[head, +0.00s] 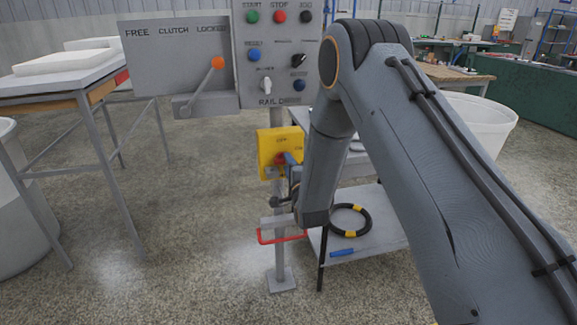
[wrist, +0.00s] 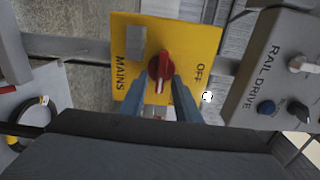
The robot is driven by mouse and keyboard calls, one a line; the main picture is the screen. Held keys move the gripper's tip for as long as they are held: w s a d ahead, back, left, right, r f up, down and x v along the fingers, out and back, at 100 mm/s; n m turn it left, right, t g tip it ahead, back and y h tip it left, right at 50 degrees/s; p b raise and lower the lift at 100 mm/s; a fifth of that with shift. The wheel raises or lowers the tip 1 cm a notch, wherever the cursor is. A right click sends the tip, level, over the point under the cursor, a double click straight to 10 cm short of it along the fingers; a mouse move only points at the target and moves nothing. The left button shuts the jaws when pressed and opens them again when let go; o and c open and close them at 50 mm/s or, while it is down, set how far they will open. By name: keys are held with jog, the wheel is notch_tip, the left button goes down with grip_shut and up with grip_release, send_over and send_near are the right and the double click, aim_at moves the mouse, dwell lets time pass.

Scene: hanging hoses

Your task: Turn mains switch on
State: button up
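The yellow mains switch plate (head: 268,142) is mounted on the grey post below the rail drive panel. In the wrist view the plate (wrist: 205,45) reads MAINS on the left and OFF on the right. Its red knob (wrist: 160,66) has its white-marked end pointing down the picture, not toward OFF. My gripper (wrist: 160,80) has its two blue fingers apart, one on each side of the knob's lower part; contact with the knob cannot be made out. In the head view my gripper (head: 288,158) is at the plate's right side and partly covers it.
The rail drive panel (head: 277,75) with buttons is just above, and a clutch plate with an orange-knobbed lever (head: 218,63) is to its left. A red bar handle (head: 281,238) is below. A shelf (head: 372,247) with a coiled black hose (head: 362,226) stands behind my arm.

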jog(key=shift+s, duration=0.1)
jog(key=v, duration=0.7)
jog(key=shift+s, duration=0.35)
jog(key=shift+d+r, duration=0.1)
jog(key=shift+d, duration=0.1)
